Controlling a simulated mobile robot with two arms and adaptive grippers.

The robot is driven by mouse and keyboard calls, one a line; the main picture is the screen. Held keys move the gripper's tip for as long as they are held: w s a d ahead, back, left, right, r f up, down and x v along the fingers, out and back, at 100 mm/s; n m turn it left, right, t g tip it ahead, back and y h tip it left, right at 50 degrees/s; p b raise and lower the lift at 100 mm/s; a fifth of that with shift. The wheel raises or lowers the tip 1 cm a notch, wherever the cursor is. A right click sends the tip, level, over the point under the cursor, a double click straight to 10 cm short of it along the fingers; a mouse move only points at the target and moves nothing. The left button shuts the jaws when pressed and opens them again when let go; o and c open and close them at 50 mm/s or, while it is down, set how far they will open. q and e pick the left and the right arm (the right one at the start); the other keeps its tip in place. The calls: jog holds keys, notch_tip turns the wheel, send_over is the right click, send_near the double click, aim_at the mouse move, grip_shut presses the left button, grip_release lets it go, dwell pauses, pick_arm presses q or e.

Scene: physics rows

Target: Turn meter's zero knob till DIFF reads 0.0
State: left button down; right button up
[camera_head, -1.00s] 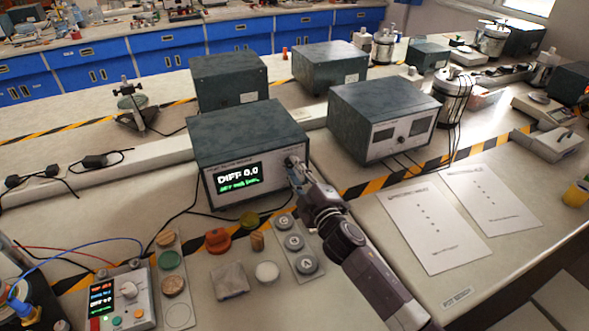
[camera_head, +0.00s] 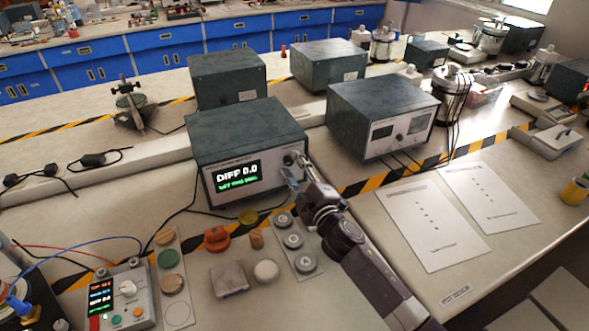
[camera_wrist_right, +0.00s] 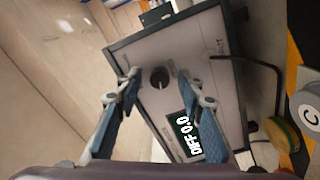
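The meter (camera_head: 247,146) is a dark grey box with a light front panel. Its display (camera_head: 237,177) reads DIFF 0.0 with a green line of text below; DIFF 0.0 also shows in the right wrist view (camera_wrist_right: 188,134). The zero knob (camera_wrist_right: 159,78) is a dark round knob on the panel. My right gripper (camera_wrist_right: 163,88) is open in front of the panel, its fingers on either side of the knob and apart from it. In the head view the right gripper (camera_head: 290,168) is at the panel's right side. My left gripper is not in view.
A second grey instrument (camera_head: 382,115) stands to the right of the meter. A small control box (camera_head: 122,299) with a screen is at the front left. Stoppers, a cloth-like block and a strip of weights (camera_head: 294,243) lie before the meter. Two paper sheets (camera_head: 431,225) lie at right.

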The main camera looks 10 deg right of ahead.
jog(key=s+d, duration=0.2)
jog(key=s, duration=0.9)
jog(key=shift+s+d, duration=0.15)
jog(key=shift+s, duration=0.25)
jog(key=shift+r, duration=0.1)
